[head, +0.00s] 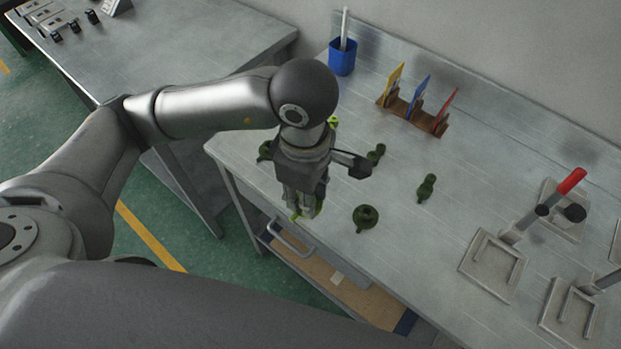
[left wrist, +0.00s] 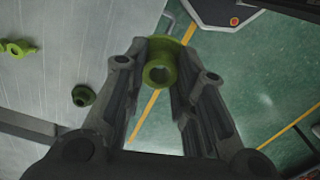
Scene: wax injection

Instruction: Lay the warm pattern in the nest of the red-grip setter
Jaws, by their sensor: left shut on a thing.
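My left gripper (head: 304,210) is shut on a yellow-green wax pattern (head: 319,206), near the front edge of the bench. In the left wrist view the pattern (left wrist: 161,73) shows a round ring end between the fingers (left wrist: 163,85), with floor behind it. The rest of the pattern is partly hidden by the fingers. The red-grip setter (head: 571,181) stands at the right of the bench, with a red handle and a pale metal plate (head: 492,266) in front. The gripper is well to the left of it. My right gripper is not in view.
Dark green patterns (head: 366,218) (head: 427,188) (head: 376,154) lie on the bench (head: 330,225). A rack with yellow, blue and red cards (head: 413,112) and a blue cup (head: 342,57) stand at the back. Another setter plate (head: 572,311) is at lower right.

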